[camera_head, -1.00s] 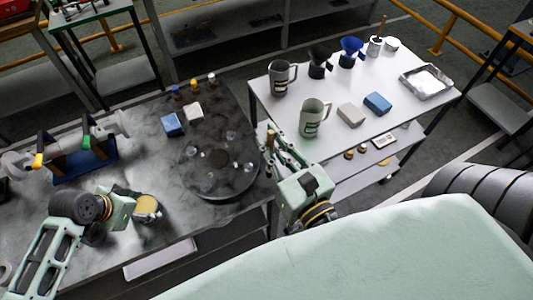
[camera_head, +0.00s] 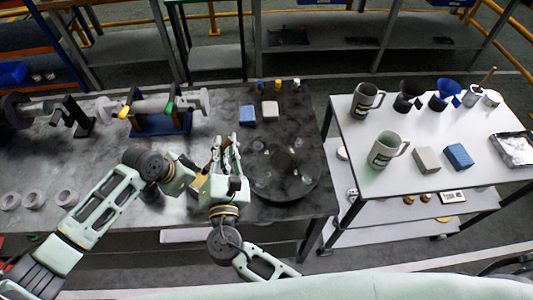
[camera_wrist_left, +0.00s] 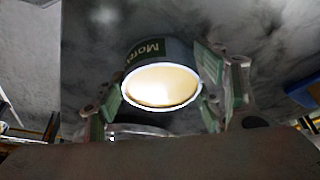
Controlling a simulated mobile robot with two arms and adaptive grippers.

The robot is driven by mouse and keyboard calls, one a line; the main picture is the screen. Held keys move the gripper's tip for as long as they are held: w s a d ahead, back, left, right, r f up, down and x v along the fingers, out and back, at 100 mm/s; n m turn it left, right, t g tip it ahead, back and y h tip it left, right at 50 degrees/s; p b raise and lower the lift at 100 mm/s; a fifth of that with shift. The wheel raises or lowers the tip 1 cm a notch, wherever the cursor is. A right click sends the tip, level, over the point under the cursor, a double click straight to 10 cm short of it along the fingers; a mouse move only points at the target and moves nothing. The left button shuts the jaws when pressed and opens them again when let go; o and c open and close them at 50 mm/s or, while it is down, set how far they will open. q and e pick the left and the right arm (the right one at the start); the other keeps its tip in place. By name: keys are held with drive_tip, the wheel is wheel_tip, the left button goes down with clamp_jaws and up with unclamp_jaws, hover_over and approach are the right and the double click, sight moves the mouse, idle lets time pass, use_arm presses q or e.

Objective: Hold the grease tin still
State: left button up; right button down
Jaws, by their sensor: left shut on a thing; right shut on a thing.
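In the head view the tin (camera_head: 198,184) is mostly hidden; only a yellowish part shows beside my left gripper (camera_head: 196,187). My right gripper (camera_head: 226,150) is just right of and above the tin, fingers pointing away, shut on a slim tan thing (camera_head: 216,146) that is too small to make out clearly.
A round dark plate (camera_head: 300,190) with small clear pieces lies right of the grippers. A blue stand with a shaft (camera_head: 160,124) is behind on the left. Blue and pale blocks (camera_head: 247,115) lie behind. A white cart (camera_head: 380,195) with jugs stands right.

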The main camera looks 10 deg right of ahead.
drive_tip(key=shift+w+a+r+m, duration=0.15)
drive_tip(key=shift+w+a, duration=0.05)
drive_tip(key=shift+a, duration=0.45)
drive_tip(key=shift+w+a+r+m, duration=0.15)
drive_tip(key=shift+w+a, duration=0.05)
drive_tip(key=shift+a, duration=0.4)
drive_tip(key=shift+a+f, duration=0.1)
drive_tip(key=shift+a, duration=0.05)
drive_tip(key=shift+f, duration=2.85)
drive_tip(key=shift+f, duration=0.8)
use_arm(q)
drive_tip(key=shift+f, duration=0.1)
use_arm(e)
drive_tip(key=shift+r, duration=3.55)
use_arm(q)
drive_tip(key=o, duration=1.5)
